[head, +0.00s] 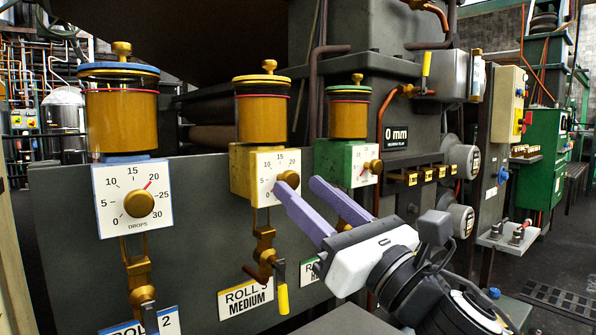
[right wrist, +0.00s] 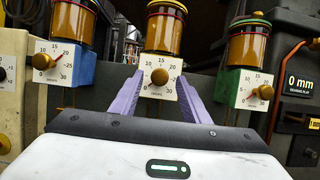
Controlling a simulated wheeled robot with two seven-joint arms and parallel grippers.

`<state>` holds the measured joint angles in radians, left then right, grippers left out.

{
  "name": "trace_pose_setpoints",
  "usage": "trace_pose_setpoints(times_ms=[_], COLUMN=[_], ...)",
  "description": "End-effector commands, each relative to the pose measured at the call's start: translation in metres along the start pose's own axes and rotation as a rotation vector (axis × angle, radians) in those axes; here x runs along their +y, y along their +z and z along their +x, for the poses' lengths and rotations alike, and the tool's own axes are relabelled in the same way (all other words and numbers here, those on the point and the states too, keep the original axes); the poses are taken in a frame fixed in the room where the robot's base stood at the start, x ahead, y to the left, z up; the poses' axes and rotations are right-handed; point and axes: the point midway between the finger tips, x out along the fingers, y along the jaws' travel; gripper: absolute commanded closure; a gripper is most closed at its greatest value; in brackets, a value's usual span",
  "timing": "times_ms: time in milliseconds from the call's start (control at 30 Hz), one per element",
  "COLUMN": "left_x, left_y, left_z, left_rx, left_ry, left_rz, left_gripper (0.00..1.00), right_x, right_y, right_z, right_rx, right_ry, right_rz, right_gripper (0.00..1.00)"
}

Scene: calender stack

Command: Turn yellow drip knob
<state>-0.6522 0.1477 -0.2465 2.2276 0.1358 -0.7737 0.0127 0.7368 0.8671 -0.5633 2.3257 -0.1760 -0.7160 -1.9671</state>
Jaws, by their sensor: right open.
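The yellow drip oiler's brass knob (head: 291,178) sits on a white dial (head: 265,163) fixed to a yellow block, below an amber reservoir (head: 262,110). In the right wrist view the knob (right wrist: 160,76) appears between and beyond my purple fingers, on a dial marked up to 30. My right gripper (head: 297,185) is open, with one finger on each side of the knob in that view. In the head view a fingertip covers part of the dial's lower right. I cannot tell whether a finger touches the knob. My left gripper is out of view.
A blue-topped oiler with its own knob (head: 139,203) stands to the left, and a green one with knob (head: 376,165) close to the right. A brass valve with a yellow handle (head: 282,292) hangs below the yellow dial.

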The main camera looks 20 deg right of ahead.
Motion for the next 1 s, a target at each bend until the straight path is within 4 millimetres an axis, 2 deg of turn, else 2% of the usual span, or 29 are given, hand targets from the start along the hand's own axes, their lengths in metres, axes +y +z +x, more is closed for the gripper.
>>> trace_pose_setpoints(times_ms=[100,200,533,767,800,1000], left_x=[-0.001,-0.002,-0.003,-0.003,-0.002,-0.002], left_y=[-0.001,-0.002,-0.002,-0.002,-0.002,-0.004], left_z=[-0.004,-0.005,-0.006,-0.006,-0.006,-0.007], left_rx=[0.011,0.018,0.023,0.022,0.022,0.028], left_ry=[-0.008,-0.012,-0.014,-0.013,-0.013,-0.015], left_rz=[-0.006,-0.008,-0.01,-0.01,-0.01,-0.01], left_gripper=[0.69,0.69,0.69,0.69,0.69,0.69], right_x=[0.0,0.0,0.0,0.0,0.0,0.0], right_y=[0.002,0.001,0.0,0.0,0.0,0.0], right_z=[0.016,0.023,0.026,0.026,0.026,0.026], right_rx=[-0.002,0.0,0.0,0.0,0.0,0.001], right_ry=[0.0,0.0,0.0,0.0,0.0,-0.005], right_rz=[0.002,0.002,0.0,0.0,0.001,0.016], right_gripper=[0.58,0.58,0.58,0.95,0.98,0.98])
